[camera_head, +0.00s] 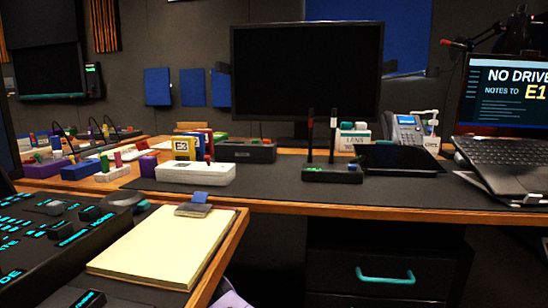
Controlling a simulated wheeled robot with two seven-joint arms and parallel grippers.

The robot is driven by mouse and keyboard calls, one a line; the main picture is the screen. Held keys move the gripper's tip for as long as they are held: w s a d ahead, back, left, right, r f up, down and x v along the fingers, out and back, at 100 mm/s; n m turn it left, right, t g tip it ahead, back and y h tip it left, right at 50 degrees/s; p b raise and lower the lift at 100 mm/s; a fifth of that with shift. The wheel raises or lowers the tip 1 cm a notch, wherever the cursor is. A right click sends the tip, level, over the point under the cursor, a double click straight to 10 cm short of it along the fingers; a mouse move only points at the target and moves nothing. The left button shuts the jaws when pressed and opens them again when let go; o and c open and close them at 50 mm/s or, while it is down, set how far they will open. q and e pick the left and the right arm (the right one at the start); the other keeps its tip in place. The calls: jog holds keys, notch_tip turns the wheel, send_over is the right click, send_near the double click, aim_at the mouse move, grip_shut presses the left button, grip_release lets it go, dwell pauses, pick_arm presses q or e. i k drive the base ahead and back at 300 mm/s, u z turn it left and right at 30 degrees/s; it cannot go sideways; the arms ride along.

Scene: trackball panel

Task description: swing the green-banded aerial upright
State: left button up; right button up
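A black box (331,174) with small green lights stands on the dark desk mat right of centre. Two thin dark aerials rise from it, a left one (310,135) and a right one (333,135). Several thin dark stalks (65,135) lean among small blocks at the far left, also too small to read. Neither of my grippers is in view.
A white box (195,173) and a dark box (248,151) stand left of the aerials. A black tablet-like slab (400,159), phone (408,133) and laptop (500,160) stand right. A notepad (160,250) and control panel (60,240) are nearer. The mat's front is clear.

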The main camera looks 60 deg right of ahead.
aim_at(361, 158)
jog(key=u, duration=0.5)
jog(key=k, duration=1)
jog(key=z, duration=0.7)
